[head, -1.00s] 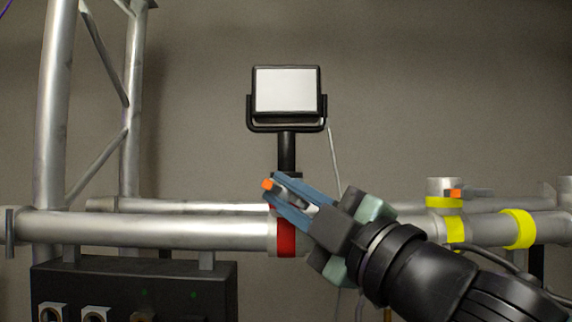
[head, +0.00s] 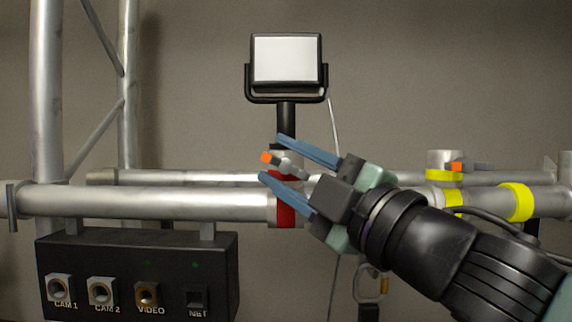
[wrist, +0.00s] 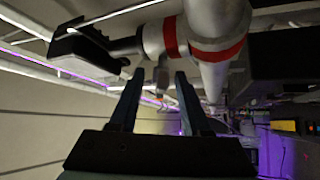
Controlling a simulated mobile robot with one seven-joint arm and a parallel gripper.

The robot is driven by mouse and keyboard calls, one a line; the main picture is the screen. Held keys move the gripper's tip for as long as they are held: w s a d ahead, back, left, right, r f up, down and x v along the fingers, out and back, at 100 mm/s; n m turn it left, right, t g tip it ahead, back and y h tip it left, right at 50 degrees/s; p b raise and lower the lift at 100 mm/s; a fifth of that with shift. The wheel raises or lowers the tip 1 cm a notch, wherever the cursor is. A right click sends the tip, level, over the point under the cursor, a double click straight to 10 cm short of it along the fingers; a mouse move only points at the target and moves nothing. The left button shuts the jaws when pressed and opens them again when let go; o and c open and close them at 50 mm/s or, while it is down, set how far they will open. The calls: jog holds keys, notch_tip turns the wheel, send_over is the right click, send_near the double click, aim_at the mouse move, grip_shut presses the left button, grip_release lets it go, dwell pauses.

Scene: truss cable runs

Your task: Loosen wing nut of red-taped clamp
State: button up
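The red-taped clamp (head: 286,212) sits on the horizontal silver pipe, below the black post of a lamp. Its wing nut (head: 288,165), grey with an orange tip, points to the left in the head view. My gripper (head: 271,159) is open, with one blue finger above the wing nut and one below it in the picture. In the wrist view, the red bands (wrist: 218,53) of the clamp are beyond the fingers (wrist: 158,88). Whether either finger touches the wing nut cannot be told.
The lamp (head: 286,58) with a pale face stands above the clamp. A yellow-taped clamp (head: 444,170) with another orange-tipped wing nut is at right. A black connector box (head: 136,262) hangs below the pipe at left.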

jog(key=shift+s+f, duration=0.1)
jog(key=b+v, duration=0.5)
jog(key=v, duration=0.8)
jog(key=shift+b, duration=0.4)
